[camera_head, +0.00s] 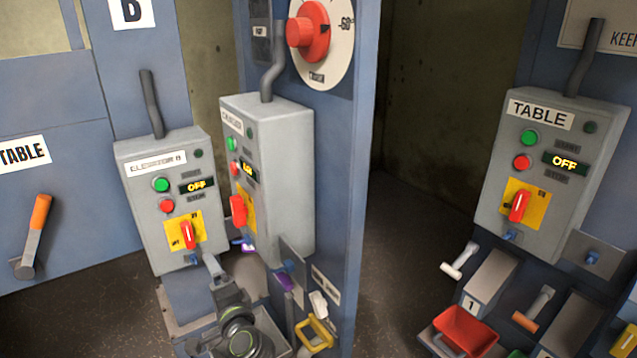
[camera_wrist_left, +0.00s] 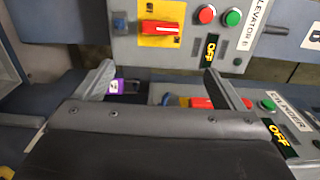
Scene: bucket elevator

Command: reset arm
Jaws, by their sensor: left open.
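My left gripper (camera_wrist_left: 159,72) is open, its two fingers spread wide in the left wrist view with nothing between them. In the head view my left arm rises from the bottom, and its gripper (camera_head: 226,268) is below the ELEVATOR B control box (camera_head: 150,205). That box also shows beyond the fingers in the left wrist view (camera_wrist_left: 190,45), with a red switch on a yellow plate (camera_wrist_left: 162,30) and an OFF display. A purple padlock (camera_wrist_left: 121,87) shows close to one finger; whether they touch is unclear. My right gripper is not in view.
The TABLE box (camera_head: 545,165) reads OFF at right, above a red padlock tray (camera_head: 465,328). An orange-handled lever (camera_head: 38,225) is far left. A dark gap lies between post and TABLE box.

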